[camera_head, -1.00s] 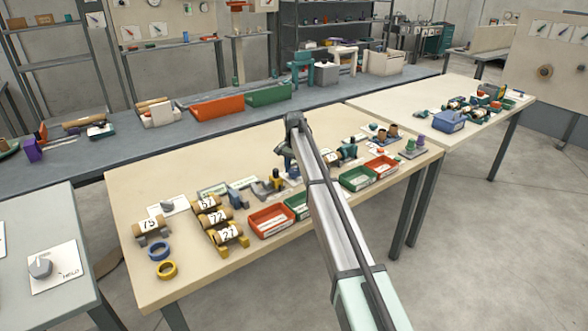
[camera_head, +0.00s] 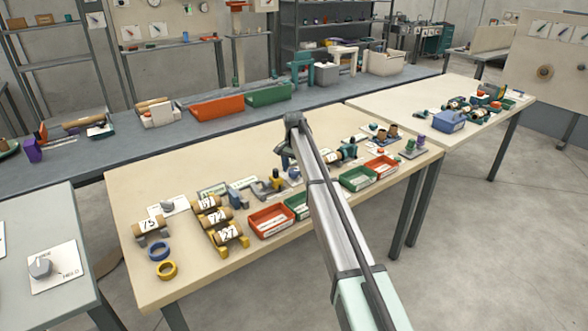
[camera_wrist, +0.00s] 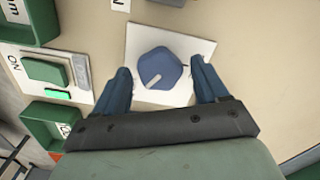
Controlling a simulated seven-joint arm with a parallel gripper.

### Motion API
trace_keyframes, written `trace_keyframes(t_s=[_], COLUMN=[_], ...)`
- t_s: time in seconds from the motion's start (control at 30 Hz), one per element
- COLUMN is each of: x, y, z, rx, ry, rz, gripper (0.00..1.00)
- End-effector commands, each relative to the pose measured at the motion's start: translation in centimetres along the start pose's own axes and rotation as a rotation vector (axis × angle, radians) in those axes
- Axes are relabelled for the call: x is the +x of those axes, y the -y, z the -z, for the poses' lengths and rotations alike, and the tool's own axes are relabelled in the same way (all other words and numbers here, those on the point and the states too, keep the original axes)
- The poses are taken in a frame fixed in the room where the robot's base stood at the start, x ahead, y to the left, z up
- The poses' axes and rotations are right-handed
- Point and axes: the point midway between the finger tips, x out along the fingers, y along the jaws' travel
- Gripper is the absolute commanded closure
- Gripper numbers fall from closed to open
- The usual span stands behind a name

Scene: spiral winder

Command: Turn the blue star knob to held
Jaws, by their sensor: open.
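The blue star knob (camera_wrist: 160,68) shows in the wrist view, mounted on a white plate (camera_wrist: 143,35), with a pale pointer mark on its lower left part. My gripper (camera_wrist: 163,80) is open, with one blue finger on each side of the knob. The fingers look apart from the knob, and no contact can be made out. In the head view my arm stretches over the middle of the beige table (camera_head: 140,195), and the knob is hidden there.
In the wrist view a green rocker switch (camera_wrist: 45,72) with an ON label and green bins (camera_wrist: 50,125) lie left of the knob. In the head view a red bin (camera_head: 271,220) and several numbered rolls (camera_head: 212,217) stand left of my arm.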

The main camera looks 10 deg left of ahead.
Motion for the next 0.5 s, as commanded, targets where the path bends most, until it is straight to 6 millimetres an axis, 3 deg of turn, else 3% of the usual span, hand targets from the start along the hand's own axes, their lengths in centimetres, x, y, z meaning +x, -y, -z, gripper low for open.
trace_keyframes(t_s=[0.17, 0.5], x=[-1.2, -7.5], y=[0.0, 0.1], z=[0.1, 0.1], rx=[0.000, 0.000], ry=[-0.001, -0.002], rz=[0.001, 0.001], gripper=[0.27, 0.27])
